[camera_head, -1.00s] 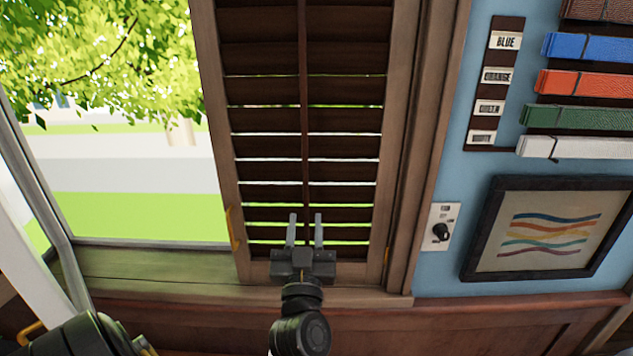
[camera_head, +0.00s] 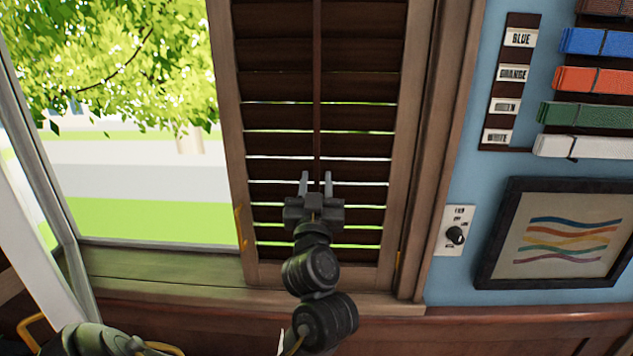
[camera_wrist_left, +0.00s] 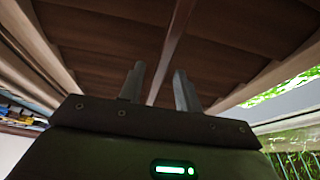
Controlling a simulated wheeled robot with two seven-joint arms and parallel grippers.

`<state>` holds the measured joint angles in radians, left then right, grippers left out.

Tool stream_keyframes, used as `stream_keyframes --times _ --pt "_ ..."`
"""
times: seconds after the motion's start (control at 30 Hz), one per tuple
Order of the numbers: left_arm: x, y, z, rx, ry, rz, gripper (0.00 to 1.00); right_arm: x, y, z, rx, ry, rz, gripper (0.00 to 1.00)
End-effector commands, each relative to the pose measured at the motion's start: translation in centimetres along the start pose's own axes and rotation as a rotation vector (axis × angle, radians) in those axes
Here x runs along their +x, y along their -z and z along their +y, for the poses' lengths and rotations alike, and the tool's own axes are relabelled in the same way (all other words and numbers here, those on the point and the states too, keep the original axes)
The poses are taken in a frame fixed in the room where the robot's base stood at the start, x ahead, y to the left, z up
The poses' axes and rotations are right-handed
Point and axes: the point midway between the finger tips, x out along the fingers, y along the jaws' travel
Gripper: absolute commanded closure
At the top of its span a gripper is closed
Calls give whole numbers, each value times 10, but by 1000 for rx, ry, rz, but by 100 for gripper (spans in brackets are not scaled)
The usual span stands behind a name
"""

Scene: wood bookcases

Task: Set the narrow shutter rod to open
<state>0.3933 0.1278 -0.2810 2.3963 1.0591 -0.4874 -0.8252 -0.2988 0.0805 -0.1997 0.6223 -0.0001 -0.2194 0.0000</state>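The narrow shutter rod (camera_head: 317,90) is a thin, dark reddish-brown vertical bar down the middle of the slatted wood shutter (camera_head: 412,150). Thin bright gaps show between its lower slats; the upper slats look darker. My left gripper (camera_head: 316,179) is open in front of the lower shutter, fingers pointing up, one on each side of the rod's line. In the left wrist view the rod (camera_wrist_left: 172,50) runs between the spread fingertips (camera_wrist_left: 159,72). I cannot tell whether the rod lies within the fingers' depth. The gripper hides the rod's lower part. My right gripper is out of view.
An open window (camera_head: 150,165) lies left of the shutter, above a wood sill (camera_head: 160,275). On the blue wall at right are a knob plate (camera_head: 455,230), a framed picture (camera_head: 490,250) and colored straps beside a label board (camera_head: 493,90).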

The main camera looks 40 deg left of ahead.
Motion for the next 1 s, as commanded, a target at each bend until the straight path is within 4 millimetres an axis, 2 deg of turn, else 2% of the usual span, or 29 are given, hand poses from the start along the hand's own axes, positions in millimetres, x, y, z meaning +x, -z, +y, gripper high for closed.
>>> stream_keyframes --times 0.37,0.63,0.9,1.0 --pt "6 0 0 -1 0 -1 66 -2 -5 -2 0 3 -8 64" --pt "6 0 0 -1 0 -1 100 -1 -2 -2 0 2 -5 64" --pt "6 -1 0 -1 0 -1 100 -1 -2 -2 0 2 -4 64" --pt "2 -7 5 -3 -7 -3 100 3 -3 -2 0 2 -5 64"
